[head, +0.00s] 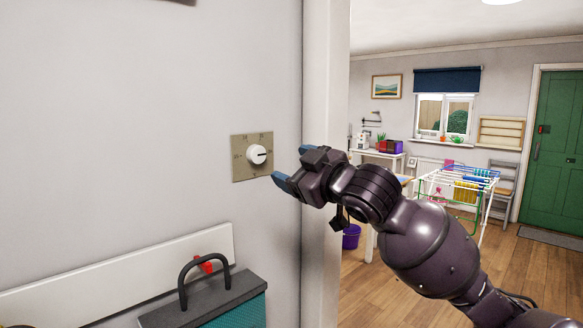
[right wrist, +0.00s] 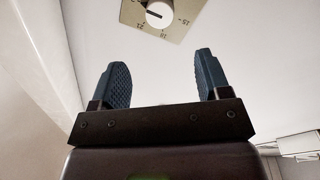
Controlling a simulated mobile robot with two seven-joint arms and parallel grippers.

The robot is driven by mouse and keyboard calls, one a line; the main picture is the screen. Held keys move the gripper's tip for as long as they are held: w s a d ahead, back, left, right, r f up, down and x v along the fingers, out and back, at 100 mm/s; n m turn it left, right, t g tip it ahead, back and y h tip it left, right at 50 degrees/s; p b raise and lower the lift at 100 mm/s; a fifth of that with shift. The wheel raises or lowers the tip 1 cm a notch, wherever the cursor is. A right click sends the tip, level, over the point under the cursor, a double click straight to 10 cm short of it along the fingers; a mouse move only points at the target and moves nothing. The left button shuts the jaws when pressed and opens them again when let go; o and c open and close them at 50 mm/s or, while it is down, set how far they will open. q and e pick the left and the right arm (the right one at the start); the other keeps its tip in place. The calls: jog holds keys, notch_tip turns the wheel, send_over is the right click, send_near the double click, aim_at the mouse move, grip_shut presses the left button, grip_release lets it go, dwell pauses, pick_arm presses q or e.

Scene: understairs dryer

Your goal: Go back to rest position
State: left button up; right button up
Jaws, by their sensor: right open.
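My right gripper (head: 287,166) is raised in front of the wall, just right of a white timer dial (head: 257,154) on a beige plate (head: 239,168). Its blue fingers are apart and empty. The right wrist view shows the open fingers (right wrist: 163,78) with nothing between them. The white dial (right wrist: 158,14) and its marked plate (right wrist: 188,18) are beyond the fingertips at the top of that view, apart from them. My left gripper is not in view.
A door frame (head: 322,100) stands right behind my right gripper. A dark box with a black handle (head: 205,302) is low at the front. Beyond the opening are a drying rack (head: 455,185), a purple bucket (head: 351,237), a green door (head: 553,150) and open wooden floor (head: 400,290).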

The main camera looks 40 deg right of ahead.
dwell(0.4)
notch_tip(320, 180, down, 33)
jog(key=s+m+g, duration=0.1)
jog(key=m+g, duration=0.3)
jog(key=s+a+f+m+g, duration=0.1)
jog(key=s+a+f, duration=0.4)
jog(key=s+f, duration=0.4)
jog(key=s+a+f+m+g, duration=0.1)
jog(key=s+a+f, duration=0.4)
jog(key=f, duration=1)
jog(key=s+g, duration=0.1)
jog(key=s, duration=0.2)
jog(key=shift+s+a+f+h+b, duration=0.25)
jog(key=shift+s+f+h+b, duration=0.05)
jog(key=shift+s+f+h, duration=0.1)
